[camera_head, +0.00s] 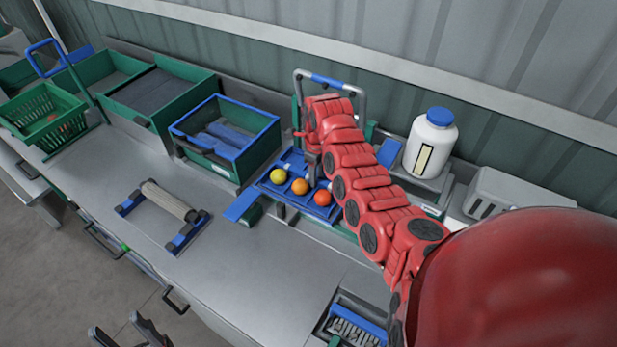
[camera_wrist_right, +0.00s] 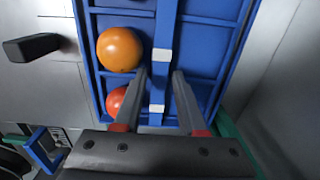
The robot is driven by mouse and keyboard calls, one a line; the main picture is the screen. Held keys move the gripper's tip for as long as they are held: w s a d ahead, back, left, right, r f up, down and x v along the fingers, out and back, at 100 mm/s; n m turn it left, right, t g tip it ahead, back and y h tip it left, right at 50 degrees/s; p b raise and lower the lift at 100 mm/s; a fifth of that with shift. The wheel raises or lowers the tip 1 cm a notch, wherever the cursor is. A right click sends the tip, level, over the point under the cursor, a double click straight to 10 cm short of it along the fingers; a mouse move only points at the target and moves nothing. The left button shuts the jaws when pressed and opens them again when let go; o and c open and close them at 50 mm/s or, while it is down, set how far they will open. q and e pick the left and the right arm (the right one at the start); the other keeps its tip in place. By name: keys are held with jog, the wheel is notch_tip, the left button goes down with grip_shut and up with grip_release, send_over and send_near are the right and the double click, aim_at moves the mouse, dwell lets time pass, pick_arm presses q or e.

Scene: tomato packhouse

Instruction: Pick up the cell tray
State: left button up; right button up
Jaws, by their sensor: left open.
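The cell tray (camera_head: 263,183) is blue and divided into compartments, on the bench below my right arm. A yellow, an orange and a red-orange ball lie in its front cells. In the right wrist view the tray (camera_wrist_right: 230,45) fills the middle, with an orange ball (camera_wrist_right: 120,49) and a partly hidden red ball (camera_wrist_right: 116,101). My right gripper (camera_wrist_right: 160,76) points down at the tray, one finger on each side of a blue bar with white bands; I see no firm closing on it. My left gripper (camera_head: 125,335) is open and empty at the bottom edge, away from the tray.
A green crate with blue rim (camera_head: 225,135) stands left of the tray. A white bottle with blue cap (camera_head: 430,143) stands right. A roller on blue-ended supports (camera_head: 168,200) and a brush (camera_head: 355,325) lie on the bench (camera_head: 220,270). The bench front is mostly clear.

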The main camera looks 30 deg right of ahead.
jog(key=shift+f, duration=0.25)
jog(key=shift+f, duration=0.1)
grip_shut()
